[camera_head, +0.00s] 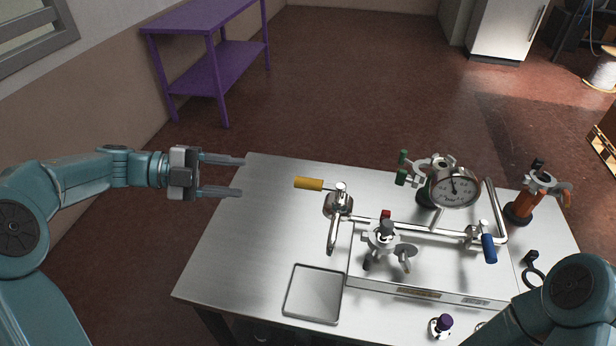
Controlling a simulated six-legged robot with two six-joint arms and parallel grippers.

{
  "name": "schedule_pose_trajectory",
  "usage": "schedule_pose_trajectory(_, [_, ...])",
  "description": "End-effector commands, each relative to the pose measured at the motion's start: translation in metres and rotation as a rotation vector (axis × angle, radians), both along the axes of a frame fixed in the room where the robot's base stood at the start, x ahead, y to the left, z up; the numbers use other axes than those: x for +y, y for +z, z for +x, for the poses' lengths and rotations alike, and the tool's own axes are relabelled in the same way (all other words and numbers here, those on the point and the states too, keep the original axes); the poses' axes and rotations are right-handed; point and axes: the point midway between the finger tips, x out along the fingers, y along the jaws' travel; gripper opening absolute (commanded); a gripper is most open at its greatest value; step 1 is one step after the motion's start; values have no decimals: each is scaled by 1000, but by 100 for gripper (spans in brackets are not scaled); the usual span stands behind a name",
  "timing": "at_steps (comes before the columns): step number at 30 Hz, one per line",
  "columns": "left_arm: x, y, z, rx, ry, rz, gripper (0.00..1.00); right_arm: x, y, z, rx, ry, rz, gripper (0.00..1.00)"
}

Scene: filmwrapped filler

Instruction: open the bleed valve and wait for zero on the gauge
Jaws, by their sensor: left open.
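A round white-faced gauge (455,187) stands above the pipework at the back right of the table. Its dark needle points roughly upward; the numbers are too small to read. The pipework has a yellow lever (309,184) at its left end, a blue lever (489,248) at the right, and a small red part (386,215) in the middle. I cannot tell which is the bleed valve. My left gripper (241,176) is open and empty, left of the yellow lever and apart from it. My right arm shows at lower right; its gripper is out of view.
The pipework sits on a metal table (235,255). A green-handled fitting (402,168), an orange-bodied item (522,205), a shallow tray (314,294) and a purple-topped item (443,322) stand around it. A purple shelf (210,80) is behind. The table's left part is clear.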

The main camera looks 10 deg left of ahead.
Motion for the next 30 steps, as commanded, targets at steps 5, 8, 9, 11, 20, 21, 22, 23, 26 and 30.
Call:
schedule_pose_trajectory(5, [5, -2, -5, -3, 35, 7, 52, 0, -3, 0, 0, 0, 0, 43])
schedule_pose_trajectory(8, [-10, -4, -2, -3, 33, 7, 52, 0, -2, 0, 0, 0, 0, 43])
schedule_pose_trajectory(9, [-18, -6, 1, -3, 32, 6, 52, 0, -1, 0, 0, 0, 0, 43])
schedule_pose_trajectory(11, [-32, -9, 5, -3, 31, 6, 52, 0, -1, 0, 0, 0, 0, 43])
schedule_pose_trajectory(20, [-97, -24, 30, -3, 28, 7, 52, 0, 3, 0, 0, 0, 0, 43])
schedule_pose_trajectory(21, [-104, -26, 33, -2, 28, 5, 52, 0, 3, 0, 0, 0, 0, 43])
schedule_pose_trajectory(22, [-109, -27, 35, -2, 29, 6, 52, 0, 3, 0, 0, 0, 0, 43])
schedule_pose_trajectory(23, [-114, -28, 37, -2, 29, 7, 52, 0, 4, 0, 0, 0, 0, 43])
schedule_pose_trajectory(26, [-126, -31, 43, -4, 30, 6, 52, 0, 4, 0, 0, 0, 0, 43])
schedule_pose_trajectory(30, [-135, -34, 47, -4, 31, 6, 52, 0, 4, 0, 0, 0, 0, 43])
